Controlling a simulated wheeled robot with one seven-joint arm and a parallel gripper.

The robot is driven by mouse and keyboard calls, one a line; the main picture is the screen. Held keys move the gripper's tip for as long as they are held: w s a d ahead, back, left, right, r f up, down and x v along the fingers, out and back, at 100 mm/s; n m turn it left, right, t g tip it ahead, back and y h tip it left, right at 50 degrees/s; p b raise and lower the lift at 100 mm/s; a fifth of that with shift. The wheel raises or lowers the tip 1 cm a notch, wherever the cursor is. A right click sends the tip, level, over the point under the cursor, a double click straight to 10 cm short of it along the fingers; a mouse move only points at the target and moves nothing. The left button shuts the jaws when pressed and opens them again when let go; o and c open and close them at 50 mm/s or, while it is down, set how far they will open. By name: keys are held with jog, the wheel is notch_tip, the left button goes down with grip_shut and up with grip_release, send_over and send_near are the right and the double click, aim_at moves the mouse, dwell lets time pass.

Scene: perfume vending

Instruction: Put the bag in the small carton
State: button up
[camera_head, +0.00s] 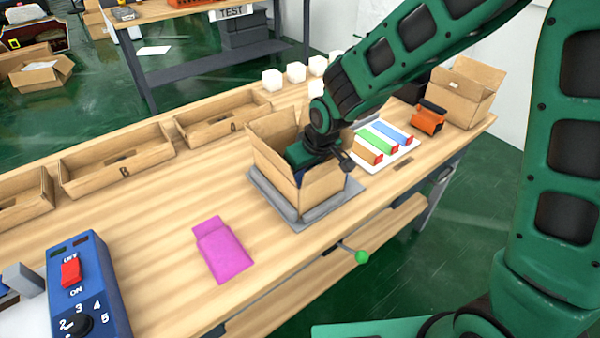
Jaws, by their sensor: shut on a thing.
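A pink bag (223,249) lies flat on the wooden table, left of and nearer than an open cardboard carton (322,192). This small carton stands upright on a grey plate (262,186) with its flaps up. My gripper (308,160) reaches down into the carton's opening from above. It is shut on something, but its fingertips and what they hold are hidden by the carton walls. The pink bag is apart from my gripper.
Another open carton (466,92) stands at the table's right end, beside an orange device (429,118). A white tray (398,146) holds coloured boxes. Open bins (118,165) line the far edge. A blue switch box (88,285) stands at near left. The table around the bag is clear.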

jog(key=o, duration=1.2)
jog(key=shift+r, duration=0.1)
jog(key=v, duration=1.2)
